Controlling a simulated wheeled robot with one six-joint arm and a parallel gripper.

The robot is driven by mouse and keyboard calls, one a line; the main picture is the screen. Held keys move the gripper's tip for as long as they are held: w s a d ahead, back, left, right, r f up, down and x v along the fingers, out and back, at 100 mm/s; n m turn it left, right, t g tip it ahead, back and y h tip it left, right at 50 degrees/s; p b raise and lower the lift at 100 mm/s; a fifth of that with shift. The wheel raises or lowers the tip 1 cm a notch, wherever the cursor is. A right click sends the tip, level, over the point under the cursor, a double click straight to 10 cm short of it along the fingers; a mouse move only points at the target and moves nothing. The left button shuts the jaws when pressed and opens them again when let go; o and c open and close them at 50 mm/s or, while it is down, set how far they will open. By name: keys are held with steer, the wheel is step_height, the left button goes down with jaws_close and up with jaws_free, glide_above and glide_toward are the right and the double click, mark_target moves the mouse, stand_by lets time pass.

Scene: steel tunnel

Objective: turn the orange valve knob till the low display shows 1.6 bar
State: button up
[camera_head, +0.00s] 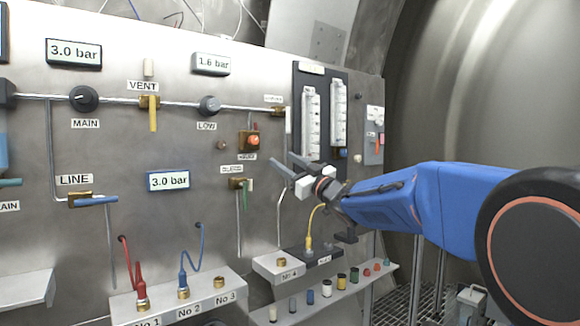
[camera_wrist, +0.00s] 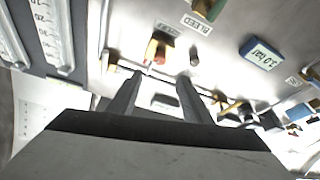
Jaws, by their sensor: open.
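The orange knob (camera_head: 253,141) sits on a small brass valve body on the steel panel, below and right of the grey LOW knob (camera_head: 210,105). The low display (camera_head: 211,64), above the LOW knob, reads 1.6 bar. My gripper (camera_head: 282,162) is open and empty, to the right of and slightly below the orange knob in the head view, apart from it. In the wrist view my gripper (camera_wrist: 161,75) has its two fingers spread, with an orange-red knob (camera_wrist: 160,56) beyond the fingertips. Nothing is held between the fingers.
A MAIN knob (camera_head: 84,98) and a 3.0 bar display (camera_head: 74,53) are at upper left. Another display (camera_head: 168,180) reads 3.0 bar. A flowmeter plate (camera_head: 324,112) is right of the knob. A green-handled valve (camera_head: 243,187) and a shelf (camera_head: 290,263) with a yellow cable lie below.

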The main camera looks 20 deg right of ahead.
steer(key=shift+v, duration=1)
steer(key=shift+f, duration=0.1)
steer(key=s+d+f+m+g+h, duration=0.35)
steer(key=s+f+h, duration=0.25)
steer(key=s+f, duration=0.4)
steer(key=s+d+f+m+g+h, duration=0.2)
steer(key=s+f+m+g+h, duration=0.4)
steer(key=f, duration=0.6)
steer(key=s+a+f+g+y, duration=0.1)
steer(key=s+a+f+g, duration=0.2)
steer(key=s+f, duration=0.6)
steer(key=s+a+f+n+g+y, duration=0.1)
steer(key=s+a+f+g, duration=0.1)
steer(key=s+f, duration=0.8)
steer(key=s+g, duration=0.1)
steer(key=s, duration=0.6)
steer(key=shift+a+f+y, duration=0.2)
steer(key=shift+a+y, duration=0.2)
steer(key=shift+c, duration=0.3)
stand_by(1.1)
